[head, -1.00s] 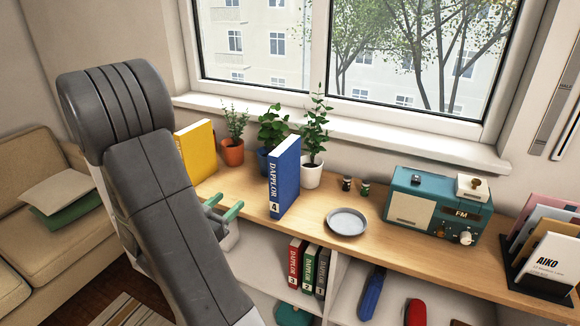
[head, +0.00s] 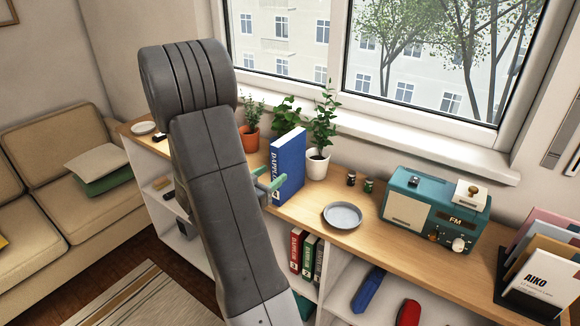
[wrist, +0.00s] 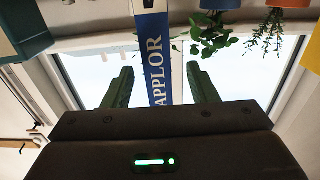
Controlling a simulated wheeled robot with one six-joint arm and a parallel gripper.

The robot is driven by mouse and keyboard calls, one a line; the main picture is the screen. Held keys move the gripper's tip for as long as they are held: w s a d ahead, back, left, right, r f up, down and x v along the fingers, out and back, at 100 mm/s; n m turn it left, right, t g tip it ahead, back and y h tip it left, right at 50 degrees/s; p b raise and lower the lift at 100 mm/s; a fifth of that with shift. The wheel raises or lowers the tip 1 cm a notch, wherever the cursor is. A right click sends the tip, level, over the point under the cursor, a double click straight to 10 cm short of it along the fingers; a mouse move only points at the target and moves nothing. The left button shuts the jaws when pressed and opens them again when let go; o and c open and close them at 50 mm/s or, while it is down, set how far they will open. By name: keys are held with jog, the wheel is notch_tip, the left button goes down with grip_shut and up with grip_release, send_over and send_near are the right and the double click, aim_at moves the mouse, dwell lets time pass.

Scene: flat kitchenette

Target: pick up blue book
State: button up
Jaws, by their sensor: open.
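The blue book (head: 290,165) stands upright on the wooden top of the shelf unit, its lettered spine facing me. My gripper (head: 270,181) is open, with its green fingers close by the spine. In the wrist view, which looks upside down, the spine of the blue book (wrist: 154,50) shows between the two spread fingers of my gripper (wrist: 160,68). I cannot tell whether either finger touches it. My arm hides part of the shelf top to the left of the book.
Potted plants (head: 318,165) stand close behind the book. A grey plate (head: 343,215), small jars and a teal radio (head: 435,210) are to its right. Red and green books (head: 302,250) stand on the shelf below. A yellow thing (wrist: 312,55) shows at the wrist view's edge.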

aim_at(286, 164)
jog(key=p+x, duration=0.1)
jog(key=x, duration=0.6)
jog(key=shift+w+d+r, duration=0.1)
jog(key=shift+d, duration=0.1)
grip_shut()
